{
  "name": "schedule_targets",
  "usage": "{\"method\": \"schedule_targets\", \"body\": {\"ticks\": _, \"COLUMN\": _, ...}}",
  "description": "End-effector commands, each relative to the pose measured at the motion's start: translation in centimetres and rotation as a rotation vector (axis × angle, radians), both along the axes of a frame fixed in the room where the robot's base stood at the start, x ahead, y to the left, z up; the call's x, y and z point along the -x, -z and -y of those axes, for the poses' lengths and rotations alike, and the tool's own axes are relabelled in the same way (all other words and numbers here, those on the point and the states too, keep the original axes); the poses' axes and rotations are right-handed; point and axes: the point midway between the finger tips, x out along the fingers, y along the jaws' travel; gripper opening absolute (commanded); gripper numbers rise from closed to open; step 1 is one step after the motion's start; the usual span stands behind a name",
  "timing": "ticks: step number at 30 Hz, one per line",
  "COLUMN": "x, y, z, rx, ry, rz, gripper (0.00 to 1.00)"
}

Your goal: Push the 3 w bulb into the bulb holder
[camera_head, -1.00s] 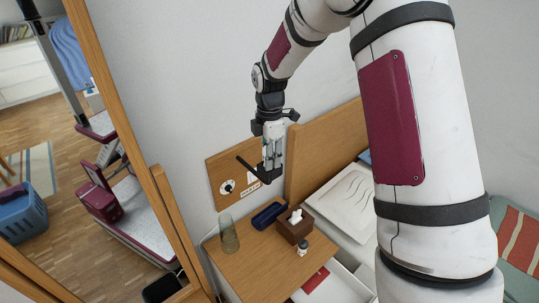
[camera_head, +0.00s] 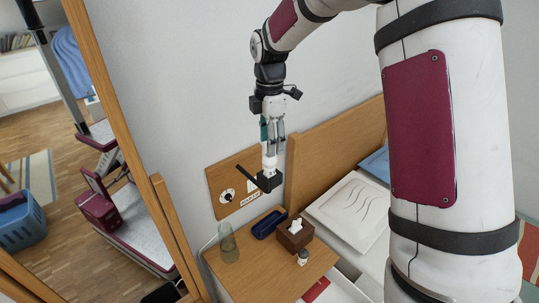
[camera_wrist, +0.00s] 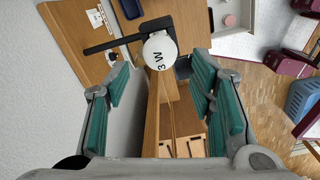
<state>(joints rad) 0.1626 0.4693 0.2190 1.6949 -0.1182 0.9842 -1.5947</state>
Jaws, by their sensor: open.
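The white bulb, marked "3 W" (camera_wrist: 159,51), stands upright at the black bulb holder (camera_wrist: 183,67). In the head view the bulb (camera_head: 269,158) shows as a pale shape above the holder (camera_head: 268,182), whose dark arm reaches up to the left. How deep the bulb sits in the holder cannot be told. My gripper (camera_head: 272,140) is straight above the bulb, pointing down. In the wrist view its teal-padded fingers (camera_wrist: 160,82) stand wide apart, with clear gaps to the bulb on both sides. Nothing is gripped.
A wooden wall panel (camera_head: 220,187) with a dial is behind the holder. The nightstand (camera_head: 232,272) below carries a glass (camera_head: 228,245), a blue tray (camera_head: 268,225), a tissue box (camera_head: 295,238) and a small bottle (camera_head: 303,258). A wooden headboard (camera_head: 335,140) rises to the right.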

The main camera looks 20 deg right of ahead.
Motion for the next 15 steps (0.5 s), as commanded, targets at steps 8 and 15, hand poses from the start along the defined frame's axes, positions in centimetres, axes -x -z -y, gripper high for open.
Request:
{"method": "schedule_targets", "body": {"ticks": 8, "x": 0.0, "y": -2.8, "z": 0.0, "rx": 0.000, "ry": 0.000, "rz": -0.001, "gripper": 0.50}}
{"method": "schedule_targets", "body": {"ticks": 15, "x": 0.0, "y": -3.1, "z": 0.0, "rx": 0.000, "ry": -0.001, "rz": -0.001, "gripper": 0.50}}
